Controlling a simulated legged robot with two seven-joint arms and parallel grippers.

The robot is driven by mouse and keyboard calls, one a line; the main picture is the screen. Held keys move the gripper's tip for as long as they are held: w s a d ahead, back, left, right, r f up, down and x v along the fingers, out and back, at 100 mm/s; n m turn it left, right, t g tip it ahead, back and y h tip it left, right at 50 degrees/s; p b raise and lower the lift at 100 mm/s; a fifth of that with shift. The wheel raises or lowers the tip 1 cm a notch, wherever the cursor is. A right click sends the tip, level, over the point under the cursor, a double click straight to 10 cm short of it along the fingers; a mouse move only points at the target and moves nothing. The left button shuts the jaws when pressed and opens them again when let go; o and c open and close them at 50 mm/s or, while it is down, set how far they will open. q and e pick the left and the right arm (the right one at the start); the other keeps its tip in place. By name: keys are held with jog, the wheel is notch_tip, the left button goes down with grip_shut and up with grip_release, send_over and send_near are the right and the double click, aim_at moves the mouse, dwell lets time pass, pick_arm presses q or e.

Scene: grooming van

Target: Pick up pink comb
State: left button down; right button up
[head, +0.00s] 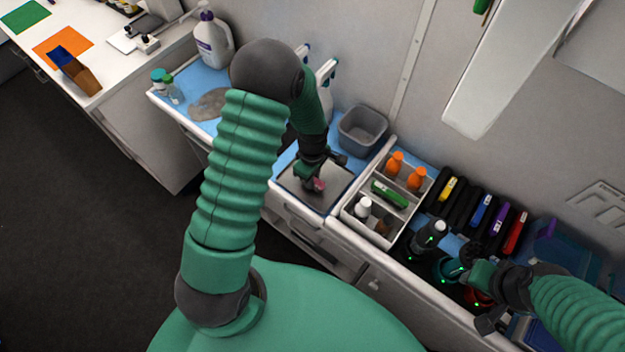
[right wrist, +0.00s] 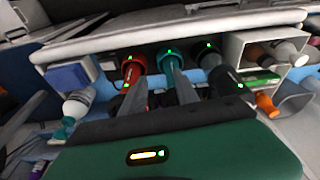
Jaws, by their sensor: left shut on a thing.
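The pink comb (head: 319,185) shows as a small pink piece at the tips of my left gripper (head: 315,180), over a grey square mat (head: 327,196) on the counter. My left gripper points down and is shut on the comb. The gripper hides most of the comb, and I cannot tell whether it touches the mat. My right gripper (head: 470,286) is at the lower right of the head view, above the clippers, with its two dark fingers spread apart and nothing seen between them.
A grey bin (head: 362,131) is behind. Clippers with green lights, including a red one (right wrist: 133,70) and a teal one (right wrist: 171,62), stand near my right gripper. Spray bottles stand behind the left arm.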

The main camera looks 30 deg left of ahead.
pick_arm(q)
jog(key=shift+r, duration=0.1)
jog(key=shift+w+r, duration=0.1)
jog(key=shift+r, duration=0.5)
jog(key=shift+s+d+r+b, duration=0.1)
jog(key=shift+s+r+b, duration=0.1)
jog(key=shift+r, duration=0.35)
jog(key=shift+s+r+b, duration=0.1)
jog(key=shift+r+b, duration=0.05)
jog(key=shift+r, duration=0.4)
jog(key=s+d+p, duration=0.1)
jog(key=s+d, duration=0.2)
jog(key=s, duration=0.4)
jog(key=s+d+r+p, duration=0.1)
jog(key=s+d, duration=0.2)
jog(key=s, duration=0.4)
jog(key=shift+d+r, duration=0.2)
jog(key=shift+d, duration=0.15)
